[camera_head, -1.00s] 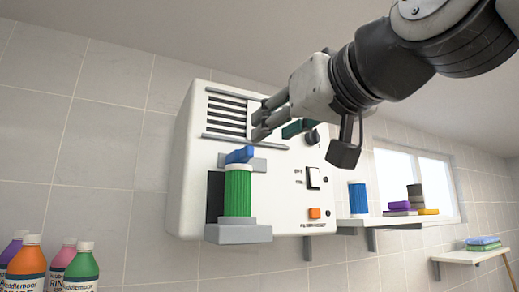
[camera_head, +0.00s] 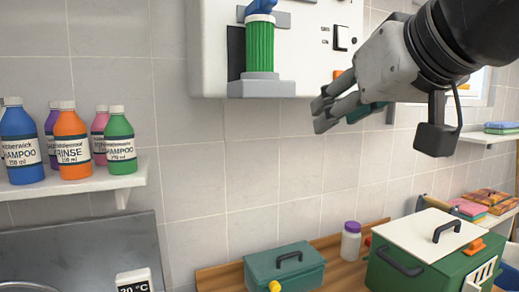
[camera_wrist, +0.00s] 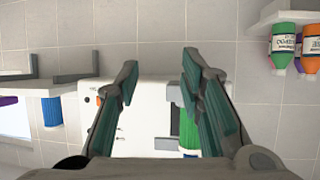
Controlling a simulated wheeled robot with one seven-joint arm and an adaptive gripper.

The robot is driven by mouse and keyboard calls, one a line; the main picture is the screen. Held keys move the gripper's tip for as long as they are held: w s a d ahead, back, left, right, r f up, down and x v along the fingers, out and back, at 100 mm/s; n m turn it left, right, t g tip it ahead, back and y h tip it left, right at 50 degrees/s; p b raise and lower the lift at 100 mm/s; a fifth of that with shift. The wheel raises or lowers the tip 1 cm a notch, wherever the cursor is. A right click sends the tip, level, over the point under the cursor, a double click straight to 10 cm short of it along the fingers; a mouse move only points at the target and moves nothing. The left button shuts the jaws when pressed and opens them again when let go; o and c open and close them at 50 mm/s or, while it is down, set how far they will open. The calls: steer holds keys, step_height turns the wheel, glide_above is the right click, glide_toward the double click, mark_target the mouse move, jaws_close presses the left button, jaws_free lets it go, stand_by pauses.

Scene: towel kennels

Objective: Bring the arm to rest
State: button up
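My gripper (camera_head: 335,103) is at the upper right in the head view, held out in front of the tiled wall. In the wrist view my gripper (camera_wrist: 160,82) has its two teal-lined fingers spread apart, with nothing between them. Beyond the fingers in that view is the white wall box (camera_wrist: 150,118), which appears upside down. In the head view the wall box (camera_head: 213,60) is cut off at the top. A green ribbed cylinder (camera_head: 259,48) stands on its grey ledge with a blue piece on top, apart from my gripper.
A shelf (camera_head: 90,186) at left holds several bottles. Below stand a teal toolbox (camera_head: 284,268), a white jar with purple lid (camera_head: 350,241) and a green box with white lid (camera_head: 430,233). A steel basin (camera_head: 80,250) is at lower left. The wall's middle is clear.

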steer(key=s+d+f+m+g+h, duration=0.1)
steer(key=s+f, duration=0.3)
steer(key=f, duration=0.4)
steer(key=s+d+f+m+g+h, duration=0.1)
steer(key=s+d+f+g, duration=0.3)
steer(key=f, duration=0.5)
steer(key=s+d+f+g+h, duration=0.1)
steer(key=s+d+f+g, duration=0.1)
steer(key=f, duration=0.7)
steer(key=s+d, duration=0.1)
steer(key=s, duration=0.1)
steer(key=shift+s+f+m+g, duration=0.2)
steer(key=shift+s+m+g, duration=0.1)
steer(key=shift+m, duration=0.1)
steer(key=shift+d, duration=0.1)
